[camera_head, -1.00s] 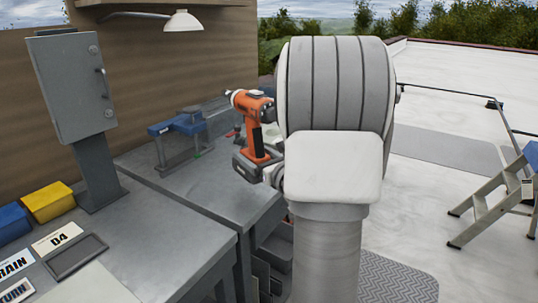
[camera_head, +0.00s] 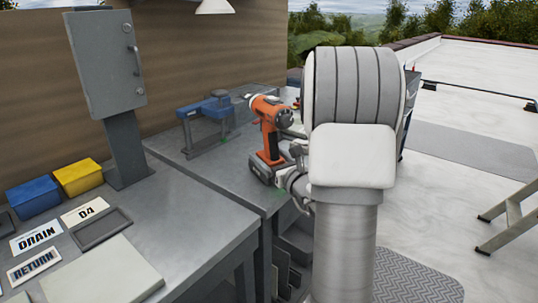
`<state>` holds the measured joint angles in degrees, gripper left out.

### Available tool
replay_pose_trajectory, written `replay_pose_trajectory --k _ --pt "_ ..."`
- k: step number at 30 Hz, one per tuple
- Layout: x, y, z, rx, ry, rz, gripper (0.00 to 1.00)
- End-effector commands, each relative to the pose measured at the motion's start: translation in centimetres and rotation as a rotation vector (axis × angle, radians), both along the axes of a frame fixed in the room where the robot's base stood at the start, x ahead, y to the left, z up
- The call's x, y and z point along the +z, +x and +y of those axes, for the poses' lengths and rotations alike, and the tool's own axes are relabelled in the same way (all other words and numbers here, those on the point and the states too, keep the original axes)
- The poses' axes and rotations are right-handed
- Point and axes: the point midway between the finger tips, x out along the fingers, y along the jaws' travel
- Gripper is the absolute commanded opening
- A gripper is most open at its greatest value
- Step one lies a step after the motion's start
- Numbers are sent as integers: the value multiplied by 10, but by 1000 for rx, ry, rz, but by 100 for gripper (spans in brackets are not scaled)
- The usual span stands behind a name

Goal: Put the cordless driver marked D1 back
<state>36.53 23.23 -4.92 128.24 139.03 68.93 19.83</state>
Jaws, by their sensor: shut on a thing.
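An orange and black cordless driver (camera_head: 269,130) with a grey battery base is held upright beside my arm, over the far bench. My gripper (camera_head: 285,172) is shut on the driver near the lower handle; my arm hides much of the fingers. No D1 marking is legible on the driver. A blue stand (camera_head: 205,112) on the far bench is empty on its top, to the left of the driver. I cannot tell whether it is the driver's place.
The near bench (camera_head: 185,228) carries a yellow box (camera_head: 78,177), a blue box (camera_head: 34,197), label plates and a dark tray frame (camera_head: 101,229). A grey cabinet on a post (camera_head: 105,62) rises behind. A stepladder (camera_head: 512,218) stands at right.

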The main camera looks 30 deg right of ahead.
Motion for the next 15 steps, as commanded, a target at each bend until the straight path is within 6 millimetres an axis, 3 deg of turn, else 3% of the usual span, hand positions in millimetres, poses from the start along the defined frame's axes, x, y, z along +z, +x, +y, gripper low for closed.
replay_pose_trajectory --k 5,6,9,15 --pt "0 1 0 1 -4 -9 0" --pt "-3 0 0 0 0 0 88" --pt "-3 0 0 0 0 1 100" --pt "-2 0 0 0 0 1 100"
